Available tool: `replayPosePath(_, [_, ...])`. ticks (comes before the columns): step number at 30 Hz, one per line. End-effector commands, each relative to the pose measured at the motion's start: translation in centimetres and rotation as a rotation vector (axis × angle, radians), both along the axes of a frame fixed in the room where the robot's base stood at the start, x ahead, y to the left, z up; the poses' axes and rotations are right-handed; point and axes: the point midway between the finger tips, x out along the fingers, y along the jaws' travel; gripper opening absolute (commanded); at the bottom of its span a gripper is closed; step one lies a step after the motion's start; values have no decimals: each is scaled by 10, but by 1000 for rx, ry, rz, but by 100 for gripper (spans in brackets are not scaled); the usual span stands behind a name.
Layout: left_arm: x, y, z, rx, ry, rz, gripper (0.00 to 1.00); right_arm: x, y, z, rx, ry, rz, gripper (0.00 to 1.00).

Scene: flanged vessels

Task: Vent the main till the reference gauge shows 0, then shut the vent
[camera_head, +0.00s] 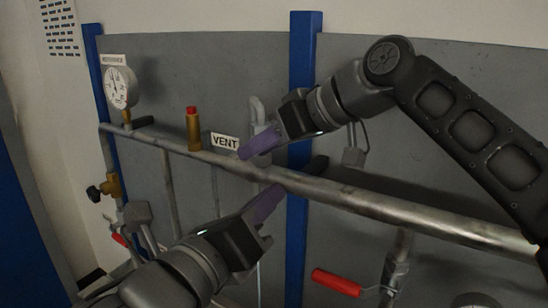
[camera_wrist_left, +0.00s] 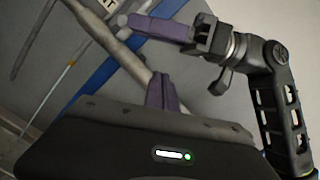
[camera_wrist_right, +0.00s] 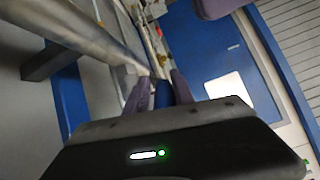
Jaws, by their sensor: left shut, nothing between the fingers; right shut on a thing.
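The round white gauge (camera_head: 119,88) hangs at the upper left under a small label. Its needle points roughly upward, but the numbers are too small to read. The VENT label (camera_head: 225,142) sits just above the main pipe (camera_head: 380,204). My left gripper (camera_head: 268,203) is shut and empty, below the pipe and below the right gripper. Its closed fingers (camera_wrist_left: 163,92) also show in the left wrist view.
A red-capped brass fitting (camera_head: 193,130) stands on the pipe. A brass valve with a black knob (camera_head: 95,193) is at the left. A red lever (camera_head: 337,282) hangs at the lower middle. A blue post (camera_head: 303,90) rises behind my right gripper. The two grippers are close together.

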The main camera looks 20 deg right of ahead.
Motion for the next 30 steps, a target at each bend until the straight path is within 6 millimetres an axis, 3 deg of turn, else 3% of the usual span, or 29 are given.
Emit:
replayPosePath(6, [20, -18, 0, -3, 4, 4, 0, -3, 7, 0, 4, 5, 16, 0])
replayPosePath(16, [36, -36, 1, -2, 3, 4, 0, -3, 7, 0, 4, 6, 15, 0])
replayPosePath(22, [50, -32, 27, -4, 0, -1, 0, -3, 6, 0, 4, 7, 15, 0])
replayPosePath(30, [56, -29, 34, 1, -1, 0, 0, -3, 7, 0, 4, 6, 15, 0])
